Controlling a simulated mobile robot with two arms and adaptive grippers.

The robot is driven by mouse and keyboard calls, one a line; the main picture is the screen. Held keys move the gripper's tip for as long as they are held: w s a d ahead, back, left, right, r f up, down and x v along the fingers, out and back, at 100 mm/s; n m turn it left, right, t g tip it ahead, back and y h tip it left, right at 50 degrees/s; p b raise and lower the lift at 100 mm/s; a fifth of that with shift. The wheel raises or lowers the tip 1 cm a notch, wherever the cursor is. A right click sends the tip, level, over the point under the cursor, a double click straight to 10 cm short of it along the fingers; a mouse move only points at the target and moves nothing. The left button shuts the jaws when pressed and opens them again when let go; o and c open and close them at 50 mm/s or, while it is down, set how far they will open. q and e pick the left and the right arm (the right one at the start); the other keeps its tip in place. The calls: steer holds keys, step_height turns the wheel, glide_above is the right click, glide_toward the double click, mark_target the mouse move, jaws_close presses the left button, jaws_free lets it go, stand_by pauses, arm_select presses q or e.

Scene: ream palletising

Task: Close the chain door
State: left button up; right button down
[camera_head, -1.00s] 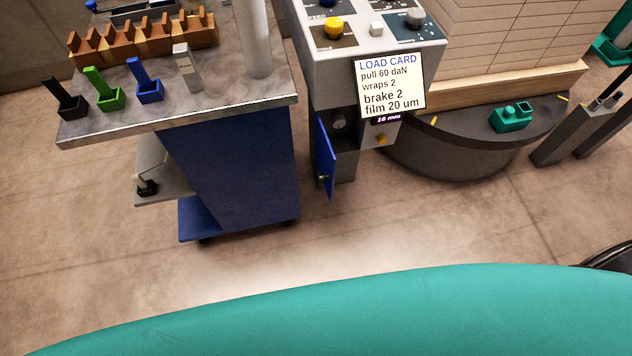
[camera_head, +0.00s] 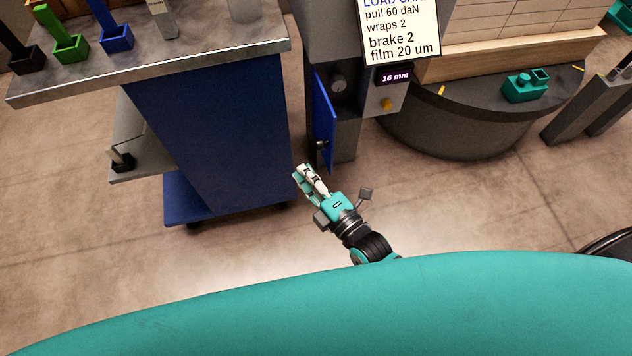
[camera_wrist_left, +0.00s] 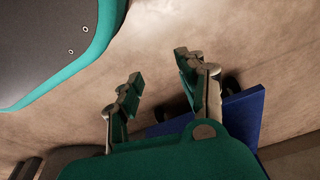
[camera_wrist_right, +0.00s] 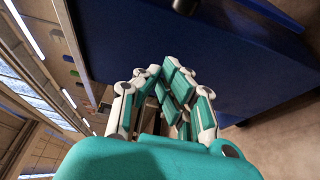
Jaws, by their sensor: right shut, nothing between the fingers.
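The chain door is a narrow blue panel (camera_head: 323,115) on the front of the grey machine column (camera_head: 349,135). It stands swung open, seen nearly edge-on, with a small knob (camera_head: 321,144) low on it. The recess beside it shows a round grey part (camera_head: 338,84). My right gripper (camera_head: 303,174) is just below the door's lower edge, apart from it as far as I can tell. Its fingers are together and empty; they also show in the right wrist view (camera_wrist_right: 176,85). My left gripper (camera_wrist_left: 158,85) is open and empty over the floor in the left wrist view.
A blue cart (camera_head: 215,130) with a grey top stands left of the door, leaving a narrow gap. It carries green, blue and black holders. A dark round turntable (camera_head: 465,130) with a stacked load is at the right. A display (camera_head: 396,77) reads 16 mm. Floor in front is clear.

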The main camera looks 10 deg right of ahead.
arm_select(q)
steer(key=w+r, duration=0.1)
steer(key=r, duration=0.1)
steer(key=shift+w+d+r+b, duration=0.1)
steer(key=shift+w+r+b, duration=0.25)
steer(key=shift+r+b, duration=0.05)
arm_select(e)
steer(key=w, duration=0.1)
steer(key=w+d, duration=0.1)
steer(key=w, duration=0.1)
steer(key=w+d, duration=0.1)
steer(key=w, duration=0.1)
arm_select(q)
steer(key=shift+r, duration=0.1)
arm_select(e)
steer(key=shift+d, duration=0.1)
